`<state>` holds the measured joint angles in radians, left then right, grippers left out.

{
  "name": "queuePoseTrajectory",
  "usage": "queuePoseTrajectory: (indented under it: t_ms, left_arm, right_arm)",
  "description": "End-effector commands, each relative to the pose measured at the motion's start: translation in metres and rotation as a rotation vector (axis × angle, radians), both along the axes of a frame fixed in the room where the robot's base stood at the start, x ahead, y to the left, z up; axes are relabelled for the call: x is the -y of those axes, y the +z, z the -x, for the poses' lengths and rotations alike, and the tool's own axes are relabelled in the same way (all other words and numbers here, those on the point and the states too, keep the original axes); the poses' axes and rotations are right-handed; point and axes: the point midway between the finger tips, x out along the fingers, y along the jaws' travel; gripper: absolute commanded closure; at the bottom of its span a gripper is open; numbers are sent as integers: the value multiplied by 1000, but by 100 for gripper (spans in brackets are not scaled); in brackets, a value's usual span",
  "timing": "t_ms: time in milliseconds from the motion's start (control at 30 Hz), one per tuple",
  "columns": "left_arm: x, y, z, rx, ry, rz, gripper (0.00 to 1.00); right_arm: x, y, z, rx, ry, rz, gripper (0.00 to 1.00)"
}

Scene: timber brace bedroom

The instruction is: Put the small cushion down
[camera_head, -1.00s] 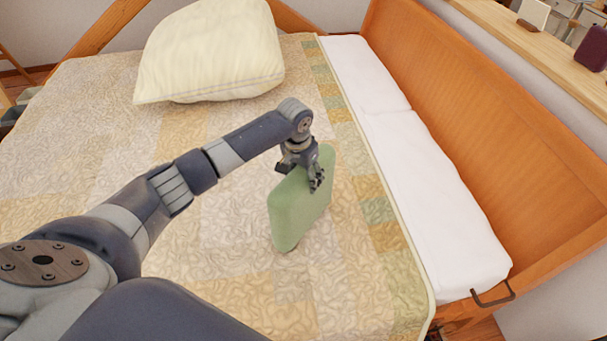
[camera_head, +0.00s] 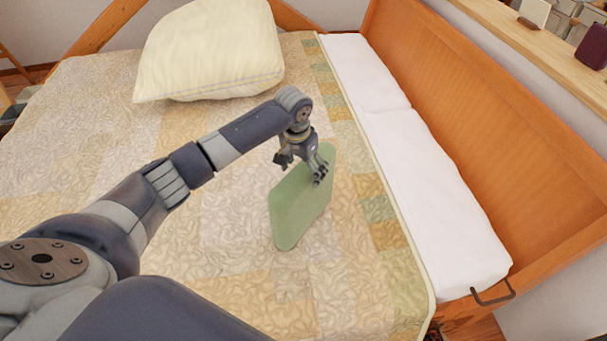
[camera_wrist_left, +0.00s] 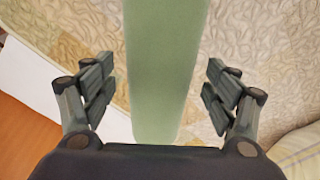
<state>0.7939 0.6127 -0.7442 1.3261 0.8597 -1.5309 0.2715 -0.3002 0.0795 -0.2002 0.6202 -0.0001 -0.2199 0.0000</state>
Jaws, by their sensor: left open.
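The small green cushion (camera_head: 298,207) stands upright on its edge on the quilted bed (camera_head: 225,225) in the head view. My left gripper (camera_head: 302,172) is open at the cushion's top edge, with its fingers on either side. In the left wrist view the cushion (camera_wrist_left: 162,70) runs between the two spread fingers of the left gripper (camera_wrist_left: 160,92), with a clear gap on each side. The cushion's lower edge seems to rest on the quilt. My right gripper is in neither view.
A large cream pillow (camera_head: 210,55) lies at the back of the bed. A white padded strip (camera_head: 430,185) and an orange wooden board (camera_head: 480,130) run along the right side. The quilt around the cushion is clear.

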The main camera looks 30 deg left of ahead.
Motion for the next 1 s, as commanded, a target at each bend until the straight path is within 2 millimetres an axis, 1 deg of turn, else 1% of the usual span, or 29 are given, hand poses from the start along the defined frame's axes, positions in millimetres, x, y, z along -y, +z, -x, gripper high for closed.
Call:
queuePoseTrajectory:
  t_ms: [33,200,400,500,600,1000]
  left_arm:
    - [0,11,1,5,-2,0,20]
    - [-1,48,6,5,-1,1,20]
    - [-2,81,11,3,1,1,20]
    - [-2,90,13,1,0,1,20]
    - [-2,94,14,0,0,1,20]
    - [-2,95,14,-1,0,0,20]
  right_arm:
    - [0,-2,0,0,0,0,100]
    - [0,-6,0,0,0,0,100]
    - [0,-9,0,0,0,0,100]
    - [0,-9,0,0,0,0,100]
    - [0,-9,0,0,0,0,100]
    - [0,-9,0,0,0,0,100]
